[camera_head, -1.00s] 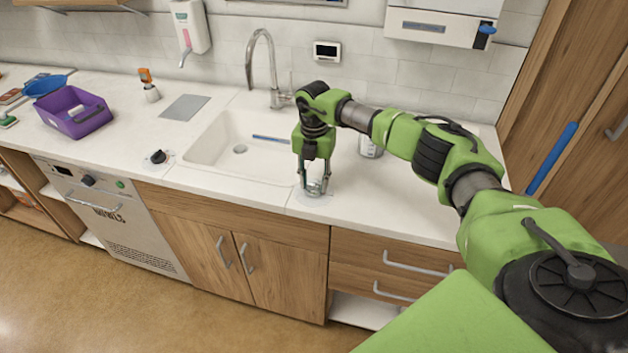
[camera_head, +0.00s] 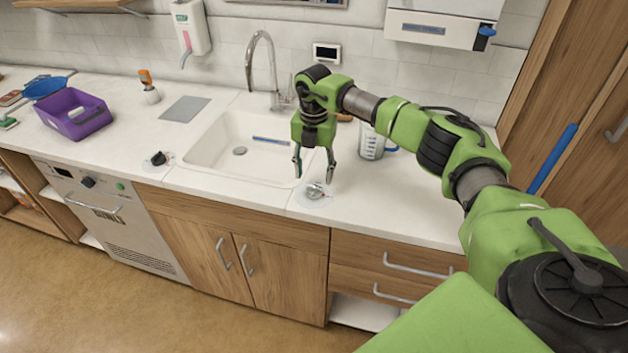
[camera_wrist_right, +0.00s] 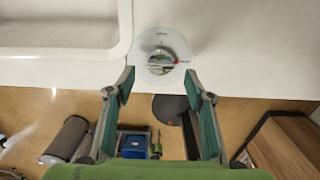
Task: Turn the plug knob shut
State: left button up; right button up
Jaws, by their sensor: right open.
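The silver plug knob (camera_head: 315,190) sits on a round white plate on the counter, right of the sink's front corner. In the right wrist view the knob (camera_wrist_right: 160,62) shows a bar across its top, with a small red mark to its right on the plate. My right gripper (camera_head: 314,177) points down just above the knob, its fingers spread wide to either side. In the wrist view the open fingertips (camera_wrist_right: 158,80) are apart from the knob with nothing between them. My left gripper is not in view.
The sink basin (camera_head: 205,150) and faucet (camera_head: 272,70) are left of the gripper. A clear measuring jug (camera_head: 372,145) stands behind right. A second, black knob (camera_head: 158,158) is left of the sink. A purple bin (camera_head: 75,115) is farther left. The counter to the right is clear.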

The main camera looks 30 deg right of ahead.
aim_at(314, 186)
notch_tip(314, 186, up, 8)
dwell(0.6)
